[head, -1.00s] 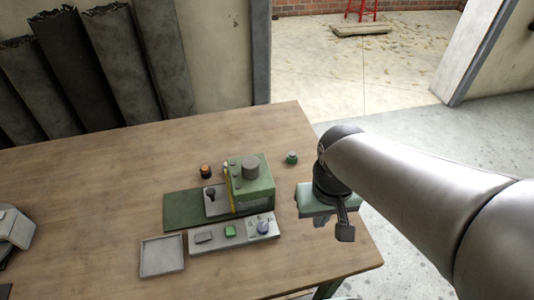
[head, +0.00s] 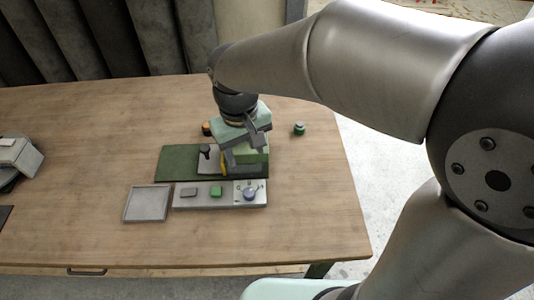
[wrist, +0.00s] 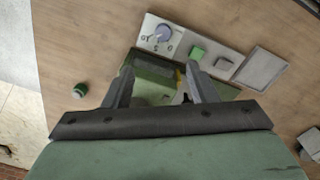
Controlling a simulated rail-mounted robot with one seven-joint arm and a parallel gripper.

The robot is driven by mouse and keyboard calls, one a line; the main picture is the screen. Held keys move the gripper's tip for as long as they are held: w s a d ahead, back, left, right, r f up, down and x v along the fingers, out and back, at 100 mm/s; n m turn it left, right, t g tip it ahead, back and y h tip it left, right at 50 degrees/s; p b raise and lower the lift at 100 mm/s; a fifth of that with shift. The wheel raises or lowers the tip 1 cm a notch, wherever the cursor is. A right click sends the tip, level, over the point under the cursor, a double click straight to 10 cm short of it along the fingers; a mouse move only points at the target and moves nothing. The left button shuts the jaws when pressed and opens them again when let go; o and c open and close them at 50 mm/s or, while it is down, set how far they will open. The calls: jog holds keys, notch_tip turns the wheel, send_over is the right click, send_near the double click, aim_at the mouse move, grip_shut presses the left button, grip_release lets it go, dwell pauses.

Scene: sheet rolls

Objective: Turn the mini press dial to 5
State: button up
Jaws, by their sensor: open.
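The dial (head: 249,193) is a small pale blue-grey knob at the right end of the grey control panel (head: 231,203). In the wrist view the dial (wrist: 163,33) is at the top, with printed numbers around it; its exact setting is too small to read. The green mini press (head: 252,157) stands behind the panel and is partly hidden by my gripper (head: 239,148). In the wrist view my gripper (wrist: 159,70) is open and empty, its fingers spread over the press. The dial is beyond the fingertips and apart from them.
The panel also has a green button (head: 216,192) and a grey switch (head: 189,192). A shallow grey tray (head: 147,204) lies to its left. A black-and-orange knob (head: 206,128) and a small green piece (head: 299,128) stand behind. The table in front is clear.

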aim_at(249, 192)
notch_tip(249, 192, down, 18)
jog(key=shift+w+a+r, duration=0.15)
jog(key=shift+r, duration=0.1)
dwell(0.3)
jog(key=c, duration=1)
